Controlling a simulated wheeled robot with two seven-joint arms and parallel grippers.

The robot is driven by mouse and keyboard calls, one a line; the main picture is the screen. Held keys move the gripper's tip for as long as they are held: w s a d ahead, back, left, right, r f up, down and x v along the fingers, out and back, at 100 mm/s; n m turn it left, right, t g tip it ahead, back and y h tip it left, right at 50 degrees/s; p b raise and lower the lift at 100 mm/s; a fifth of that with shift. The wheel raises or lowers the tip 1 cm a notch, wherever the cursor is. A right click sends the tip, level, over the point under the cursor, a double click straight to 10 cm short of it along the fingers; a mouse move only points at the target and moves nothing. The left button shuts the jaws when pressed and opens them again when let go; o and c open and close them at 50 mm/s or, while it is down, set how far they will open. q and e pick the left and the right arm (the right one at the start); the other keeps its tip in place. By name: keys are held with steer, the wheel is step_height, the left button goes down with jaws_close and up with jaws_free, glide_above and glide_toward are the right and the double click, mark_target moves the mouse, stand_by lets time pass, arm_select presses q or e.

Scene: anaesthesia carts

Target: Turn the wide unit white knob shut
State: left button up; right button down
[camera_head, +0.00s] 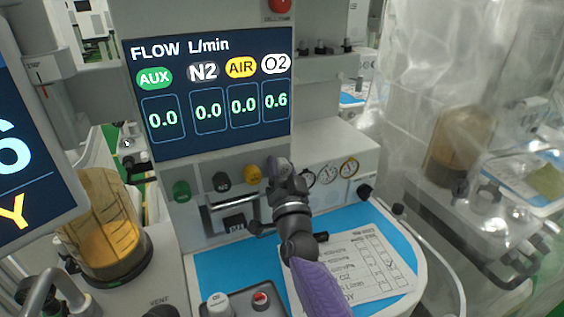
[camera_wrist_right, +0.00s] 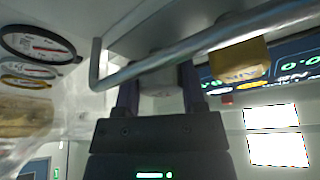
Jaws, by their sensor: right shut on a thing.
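The flow display (camera_head: 208,92) on the wide unit reads O2 0.6, with AUX, N2 and AIR at 0.0. Below it is a row of knobs: a green knob (camera_head: 181,191), a black knob (camera_head: 221,181) and a yellow knob (camera_head: 252,174). My right gripper (camera_head: 280,168) is at the right end of this row and hides the white knob in the head view. In the right wrist view, the white knob (camera_wrist_right: 160,82) sits between the two fingers, and the gripper is shut on it. My left gripper is not in view.
A metal guard bar (camera_wrist_right: 200,42) runs in front of the knobs. Round gauges (camera_head: 328,174) are to the right. A blue worktop (camera_head: 222,266) with a paper sheet (camera_head: 370,262) lies below. A monitor (camera_head: 30,130) stands at the left.

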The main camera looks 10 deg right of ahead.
steer(key=shift+r+m+h+p, duration=0.1)
steer(key=shift+m+h+p, duration=0.3)
steer(key=shift+m, duration=0.5)
steer(key=shift+m+g+h, duration=0.3)
steer(key=shift+m, duration=0.4)
steer(key=shift+m+p, duration=0.3)
steer(key=shift+p, duration=0.05)
steer(key=shift+c, duration=2.2)
jaws_free()
steer(key=p+v, duration=0.4)
steer(key=v, duration=0.6)
